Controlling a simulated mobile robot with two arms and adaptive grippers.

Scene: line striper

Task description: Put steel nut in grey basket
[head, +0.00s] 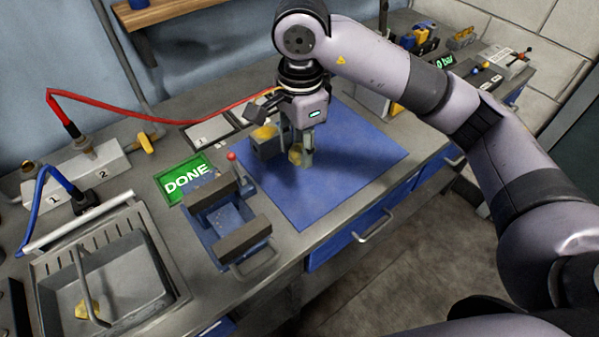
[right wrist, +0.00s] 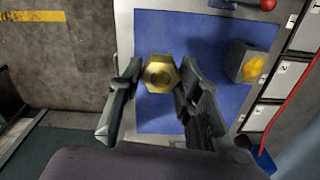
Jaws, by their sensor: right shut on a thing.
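My right gripper (head: 303,158) is over the blue mat, shut on a hexagonal nut (head: 296,154). In the right wrist view the nut (right wrist: 160,74) is brass-gold, not steel-coloured, and sits between the two fingers (right wrist: 158,88). I cannot make out a steel-coloured nut. A grey basket (head: 150,262) with a handle is at the lower left of the head view, in a ribbed tray; a small gold piece (head: 84,308) lies inside it. My left gripper is not in view.
The blue mat (head: 360,165) is mostly clear. A grey block with a yellow face (head: 268,142) stands beside the gripper. A blue vise (head: 225,215) and a green DONE panel (head: 184,178) lie between mat and basket. A valve manifold (head: 85,175) with hoses is at left.

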